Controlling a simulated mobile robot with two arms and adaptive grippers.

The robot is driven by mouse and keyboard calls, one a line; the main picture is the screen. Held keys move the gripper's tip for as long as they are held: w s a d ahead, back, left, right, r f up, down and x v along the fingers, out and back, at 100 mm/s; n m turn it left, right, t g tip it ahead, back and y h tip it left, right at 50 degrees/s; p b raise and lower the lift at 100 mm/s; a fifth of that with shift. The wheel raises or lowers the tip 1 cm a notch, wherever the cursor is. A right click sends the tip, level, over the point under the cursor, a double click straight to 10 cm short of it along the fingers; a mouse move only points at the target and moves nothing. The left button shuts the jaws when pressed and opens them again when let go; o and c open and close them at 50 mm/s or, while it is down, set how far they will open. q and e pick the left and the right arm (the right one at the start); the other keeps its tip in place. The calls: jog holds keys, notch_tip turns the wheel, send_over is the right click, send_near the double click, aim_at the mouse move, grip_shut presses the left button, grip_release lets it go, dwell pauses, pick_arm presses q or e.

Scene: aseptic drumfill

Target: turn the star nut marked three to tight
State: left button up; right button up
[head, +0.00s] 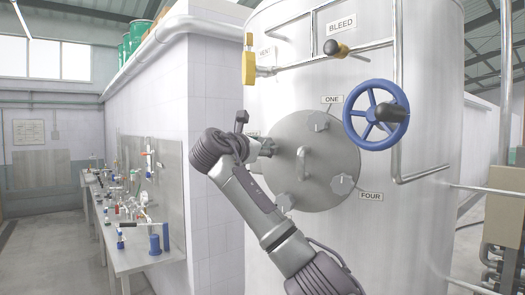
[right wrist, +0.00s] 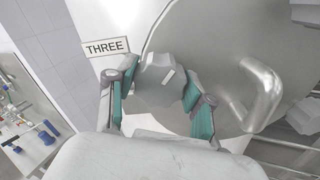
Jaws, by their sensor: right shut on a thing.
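The round steel hatch (head: 325,182) on the tank carries several grey star nuts around its rim. In the right wrist view a THREE label (right wrist: 107,47) sits beside the star nut marked three (right wrist: 158,76). My right gripper (right wrist: 153,95) is shut on that nut, with one green-padded finger on each side. In the head view my right gripper (head: 266,147) is at the left edge of the hatch and the nut is hidden behind it. My left gripper is in neither view.
A blue handwheel (head: 352,118) stands out at the hatch's upper right. A hatch handle (head: 302,166) is right of my gripper. The star nuts near ONE (head: 318,121) and FOUR (head: 342,184) are clear. A yellow valve handle (head: 249,66) is above; a cluttered bench (head: 150,254) stands left.

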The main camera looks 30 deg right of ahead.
jog(key=m+b, duration=0.1)
jog(key=m, duration=0.2)
jog(key=shift+f+m, duration=0.1)
jog(key=shift+m, duration=0.3)
jog(key=m+b, duration=0.1)
jog(key=m, duration=0.2)
jog(key=shift+m, duration=0.3)
jog(key=m, duration=0.6)
jog(key=shift+f+b, duration=0.1)
jog(key=shift+b, duration=0.25)
jog(key=m, duration=0.7)
jog(key=shift+f+m, duration=0.1)
jog(key=shift+m, duration=0.2)
jog(key=m, duration=0.3)
jog(key=shift+f+m, duration=0.1)
jog(key=shift+m, duration=0.2)
jog(key=shift+m+p, duration=0.4)
jog(key=shift+m, duration=1.4)
jog(key=shift+f, duration=0.1)
